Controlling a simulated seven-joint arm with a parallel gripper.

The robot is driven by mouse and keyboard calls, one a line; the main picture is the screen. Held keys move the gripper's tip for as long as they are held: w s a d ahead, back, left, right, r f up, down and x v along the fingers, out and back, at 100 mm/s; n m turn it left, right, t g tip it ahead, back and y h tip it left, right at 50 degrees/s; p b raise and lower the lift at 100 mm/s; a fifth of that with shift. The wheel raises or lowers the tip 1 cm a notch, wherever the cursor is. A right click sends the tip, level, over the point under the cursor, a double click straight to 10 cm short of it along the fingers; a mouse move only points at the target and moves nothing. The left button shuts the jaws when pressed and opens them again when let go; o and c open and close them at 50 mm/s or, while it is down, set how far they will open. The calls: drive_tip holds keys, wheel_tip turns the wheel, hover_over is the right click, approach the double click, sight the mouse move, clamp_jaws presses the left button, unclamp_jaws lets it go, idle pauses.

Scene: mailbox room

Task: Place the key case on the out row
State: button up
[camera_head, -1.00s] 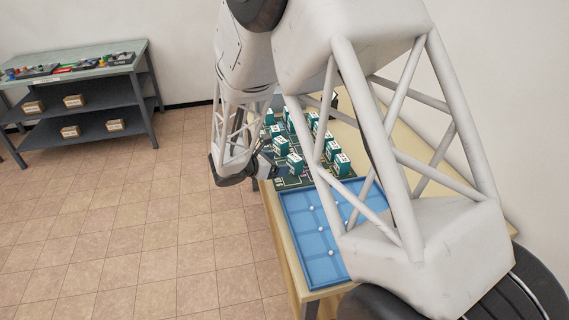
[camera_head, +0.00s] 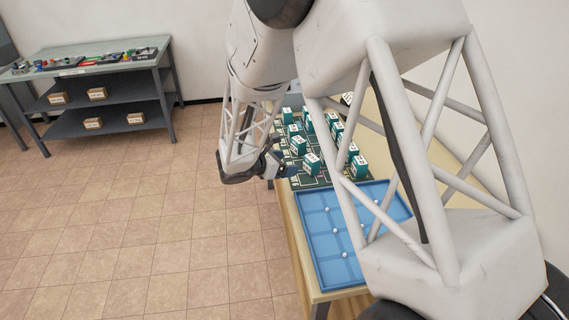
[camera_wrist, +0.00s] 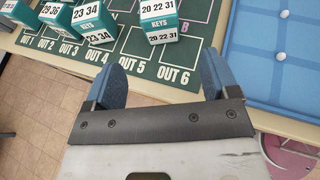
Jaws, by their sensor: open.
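Several teal key cases with white numbered tops stand on a dark green board (camera_wrist: 85,65). In the wrist view, one case marked 20 22 31 (camera_wrist: 160,22) stands upright ahead of my gripper. A case marked 23 34 (camera_wrist: 96,16) and one marked 29 36 (camera_wrist: 48,12) stand to its left. The cells labelled OUT 1 to OUT 6 run along the board's near edge; OUT 6 (camera_wrist: 174,75) looks empty. My gripper (camera_wrist: 162,68) is open, with nothing between its blue fingers. In the head view, my gripper (camera_head: 283,170) is beside the board's left edge.
A blue divided tray (camera_head: 313,240) with small white balls lies next to the board on the wooden table (camera_head: 290,235). It also shows in the wrist view (camera_wrist: 285,85). A grey workbench (camera_head: 95,65) with cartons stands far left. A wall is behind the table.

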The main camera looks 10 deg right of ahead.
drive_tip(key=s+d+r+m+g+y, duration=0.2)
drive_tip(key=s+d+r+m, duration=0.3)
drive_tip(key=s, duration=0.3)
drive_tip(key=s+d+r+m+g+y, duration=0.2)
drive_tip(key=s+r+m, duration=0.3)
drive_tip(key=s+r, duration=0.25)
drive_tip(key=s+r+m+y, duration=0.2)
drive_tip(key=s+m, duration=0.2)
drive_tip(key=s, duration=0.3)
drive_tip(key=s+a+r+m+t+y, duration=0.1)
drive_tip(key=s+r+m+y, duration=0.2)
drive_tip(key=s, duration=0.5)
drive_tip(key=s+a+r+m+y, duration=0.1)
drive_tip(key=s+r+m+y, duration=0.1)
drive_tip(key=s+m, duration=0.3)
drive_tip(key=s+y, duration=0.1)
drive_tip(key=s, duration=0.1)
drive_tip(key=shift+s+r+m+t, duration=0.25)
drive_tip(key=shift+s+m+t, duration=0.05)
drive_tip(key=shift+s+m, duration=0.1)
drive_tip(key=c, duration=0.5)
